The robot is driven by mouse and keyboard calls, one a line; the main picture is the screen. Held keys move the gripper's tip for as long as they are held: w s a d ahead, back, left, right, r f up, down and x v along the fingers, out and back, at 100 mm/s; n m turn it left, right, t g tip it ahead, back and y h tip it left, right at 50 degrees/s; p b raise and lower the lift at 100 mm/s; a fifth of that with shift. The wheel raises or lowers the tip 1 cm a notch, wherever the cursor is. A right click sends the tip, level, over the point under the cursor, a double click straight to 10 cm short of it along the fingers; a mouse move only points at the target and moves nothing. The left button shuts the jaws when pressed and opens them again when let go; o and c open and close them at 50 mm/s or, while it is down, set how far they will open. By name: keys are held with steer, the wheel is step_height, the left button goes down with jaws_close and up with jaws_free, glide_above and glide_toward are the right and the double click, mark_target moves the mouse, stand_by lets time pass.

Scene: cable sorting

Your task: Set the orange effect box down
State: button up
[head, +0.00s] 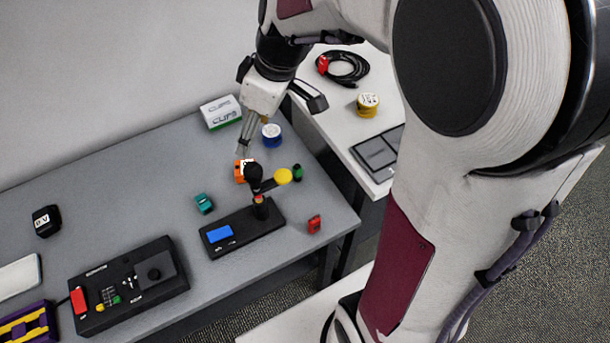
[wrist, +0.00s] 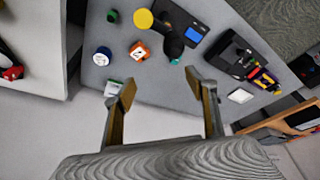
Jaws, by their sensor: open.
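The orange effect box (head: 239,172) rests on the grey table, partly hidden in the head view by a black round-headed object (head: 254,175). In the wrist view the orange box (wrist: 137,48) has a white patch on top and lies beyond the left fingertip. My gripper (head: 243,148) is behind and above the box in the head view. In the wrist view its two fingers (wrist: 161,78) are wide apart with nothing between them. The fingers appear clear of the box.
Near the box are a blue roll (head: 271,135), a teal box (head: 204,203), a yellow disc (head: 283,176) and a green piece (head: 297,172). A black device with a blue screen (head: 243,229) stands in front. A white-and-green clips box (head: 220,112) is behind. Bare table lies to the left.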

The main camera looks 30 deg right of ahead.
steer(key=s+r+m+t+h, duration=0.1)
steer(key=s+r+m, duration=0.2)
steer(key=s, duration=0.6)
steer(key=s+r+m+t+h, duration=0.1)
steer(key=s+r+m, duration=0.2)
steer(key=s, duration=0.6)
steer(key=shift+s+d+r+m+t, duration=0.2)
steer(key=shift+s+m+t, duration=0.15)
steer(key=shift+m, duration=0.75)
